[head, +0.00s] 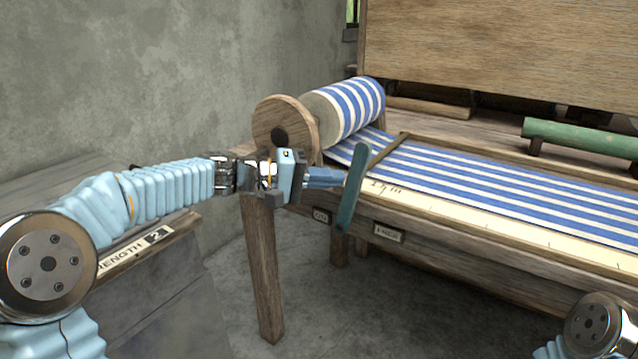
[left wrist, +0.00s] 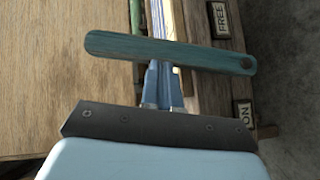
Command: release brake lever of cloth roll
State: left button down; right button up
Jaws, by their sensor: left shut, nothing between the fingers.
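The teal brake lever (head: 353,188) stands nearly upright, leaning slightly right, at the loom's near left front. In the left wrist view the lever (left wrist: 165,50) crosses the picture, its pivot end at the right between the FREE plate (left wrist: 221,20) and the ON plate (left wrist: 243,113). My left gripper (head: 338,178) is shut and empty, its fingertips on the left side of the lever. In the wrist view the fingers (left wrist: 162,72) meet the lever's edge; I cannot tell whether they touch. The striped cloth roll (head: 352,106) lies behind. My right gripper is out of view.
The roll's round wooden end disc (head: 268,137) is just above and behind my left gripper. A grey wooden bench (head: 150,285) stands at the left. A green roller (head: 575,137) lies at the right. Bare floor (head: 300,260) shows below the lever.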

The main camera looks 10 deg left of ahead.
aim_at(356, 184)
pick_arm(q)
jog(key=shift+s+d+m+y+b, duration=0.25)
jog(key=shift+d+y, duration=0.1)
jog(key=shift+d, duration=0.15)
jog(key=shift+s+d+m+y+b, duration=0.1)
jog(key=shift+d+m+y+b, duration=0.2)
jog(key=shift+d, duration=0.2)
jog(key=shift+s+d, duration=0.2)
jog(key=shift+d, duration=0.3)
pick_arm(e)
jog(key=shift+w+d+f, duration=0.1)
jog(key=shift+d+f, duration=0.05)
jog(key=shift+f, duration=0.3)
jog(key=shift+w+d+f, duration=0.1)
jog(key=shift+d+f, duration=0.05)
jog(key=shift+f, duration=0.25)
pick_arm(q)
jog(key=shift+d, duration=0.1)
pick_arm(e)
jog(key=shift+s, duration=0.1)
